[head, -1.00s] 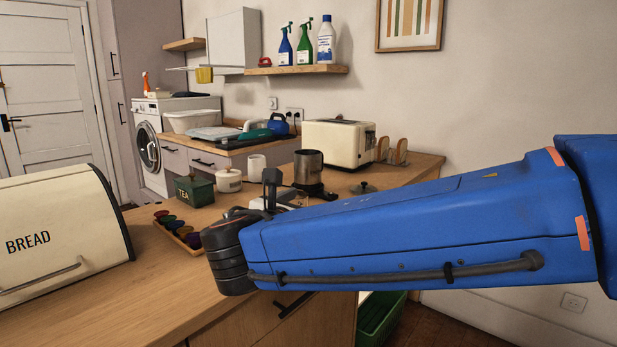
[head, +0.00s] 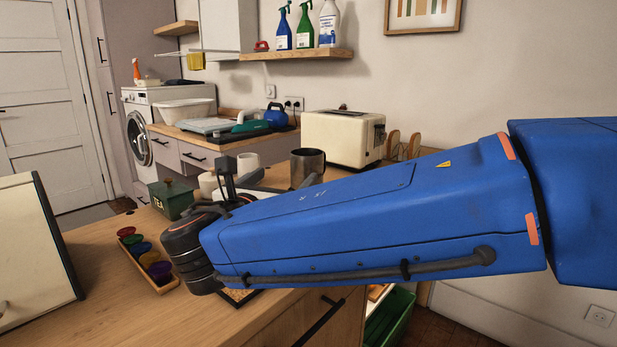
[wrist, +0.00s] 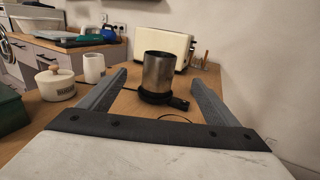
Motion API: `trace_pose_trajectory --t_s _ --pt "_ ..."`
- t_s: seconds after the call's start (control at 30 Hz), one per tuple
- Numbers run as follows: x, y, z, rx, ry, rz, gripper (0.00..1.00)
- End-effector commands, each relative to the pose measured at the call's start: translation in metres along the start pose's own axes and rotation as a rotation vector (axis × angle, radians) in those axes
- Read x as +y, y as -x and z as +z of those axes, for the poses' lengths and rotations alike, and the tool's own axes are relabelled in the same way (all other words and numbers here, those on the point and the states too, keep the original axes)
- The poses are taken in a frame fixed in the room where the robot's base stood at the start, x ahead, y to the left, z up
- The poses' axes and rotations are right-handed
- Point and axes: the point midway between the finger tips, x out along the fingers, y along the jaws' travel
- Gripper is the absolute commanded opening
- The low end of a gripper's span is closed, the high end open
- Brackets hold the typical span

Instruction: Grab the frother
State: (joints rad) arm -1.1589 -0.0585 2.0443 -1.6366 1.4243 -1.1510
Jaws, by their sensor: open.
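The frother is a steel cylinder on a dark round base. In the wrist view the frother (wrist: 158,73) stands upright on the wooden counter, in line with the gap between my fingers and beyond their tips. My gripper (wrist: 158,82) is open and empty, with one finger on each side. In the head view the upper part of the frother (head: 307,165) shows above my blue arm, which hides its base. My gripper there is mostly hidden behind my wrist.
A cream toaster (head: 342,138) stands behind the frother. A white lidded pot (wrist: 55,83) and a white mug (wrist: 94,68) stand to its left. A green tea tin (head: 171,198), a tray of colored pods (head: 148,262) and a bread box (head: 38,240) are nearer. A cord lies by the frother's base.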

Motion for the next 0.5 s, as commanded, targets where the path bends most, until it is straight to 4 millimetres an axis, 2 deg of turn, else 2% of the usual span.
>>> trace_pose_trajectory --t_s 0.5 --pt "-0.001 -0.076 0.000 0.000 0.001 -0.003 0.84"
